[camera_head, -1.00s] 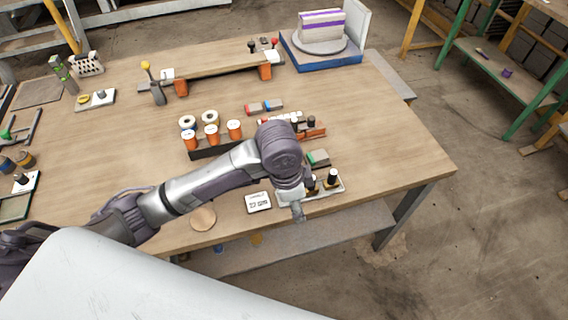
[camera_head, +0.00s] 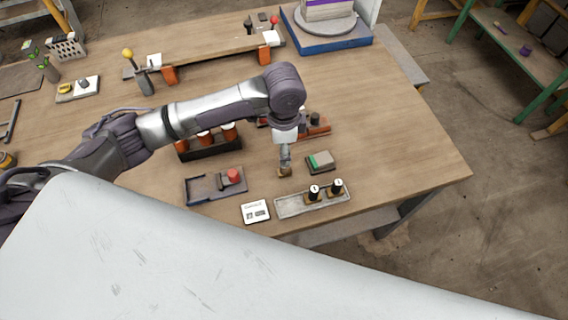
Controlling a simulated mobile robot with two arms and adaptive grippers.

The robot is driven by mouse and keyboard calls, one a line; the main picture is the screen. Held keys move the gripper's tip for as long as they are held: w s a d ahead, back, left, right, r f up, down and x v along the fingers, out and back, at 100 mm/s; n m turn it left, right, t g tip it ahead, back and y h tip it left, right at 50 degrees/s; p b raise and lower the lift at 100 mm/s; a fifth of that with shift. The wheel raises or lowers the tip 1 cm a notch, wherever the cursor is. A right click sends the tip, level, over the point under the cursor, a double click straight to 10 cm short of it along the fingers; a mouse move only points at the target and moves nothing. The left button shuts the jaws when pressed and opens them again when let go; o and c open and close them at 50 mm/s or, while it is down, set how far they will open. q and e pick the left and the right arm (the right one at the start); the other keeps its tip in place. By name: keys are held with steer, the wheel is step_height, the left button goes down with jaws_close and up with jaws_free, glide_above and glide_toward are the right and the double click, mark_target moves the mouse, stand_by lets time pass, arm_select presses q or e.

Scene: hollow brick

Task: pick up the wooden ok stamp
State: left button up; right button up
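A small brown wooden stamp (camera_head: 285,173) is at the tip of my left gripper (camera_head: 285,160), seen from above. The gripper is small in view and appears shut on the stamp. Any lettering on it cannot be read. The stamp is over the table, behind the left part of a grey stamp tray (camera_head: 290,207); its exact height is unclear. Two black-handled stamps (camera_head: 315,193) (camera_head: 336,188) with brownish bases stand upright in the tray's right part. The tray's left part is empty. My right gripper is not in view.
A green-and-grey pad (camera_head: 320,162) lies right of the gripper. A dark blue holder (camera_head: 203,188) with a red-topped item stands further left. The table's right side (camera_head: 410,150) is clear.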

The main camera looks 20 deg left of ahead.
mark_target(284, 169)
arm_select(q)
step_height(284, 169, down, 4)
steer(key=shift+s+f, duration=0.1)
steer(key=shift+f, duration=0.2)
steer(key=shift+f+p, duration=0.55)
steer(key=shift+f, duration=0.25)
step_height(284, 169, down, 3)
steer(key=shift+f+p, duration=0.15)
steer(key=shift+p, duration=0.15)
steer(key=shift+f, duration=0.15)
steer(key=shift+w, duration=0.2)
jaws_close()
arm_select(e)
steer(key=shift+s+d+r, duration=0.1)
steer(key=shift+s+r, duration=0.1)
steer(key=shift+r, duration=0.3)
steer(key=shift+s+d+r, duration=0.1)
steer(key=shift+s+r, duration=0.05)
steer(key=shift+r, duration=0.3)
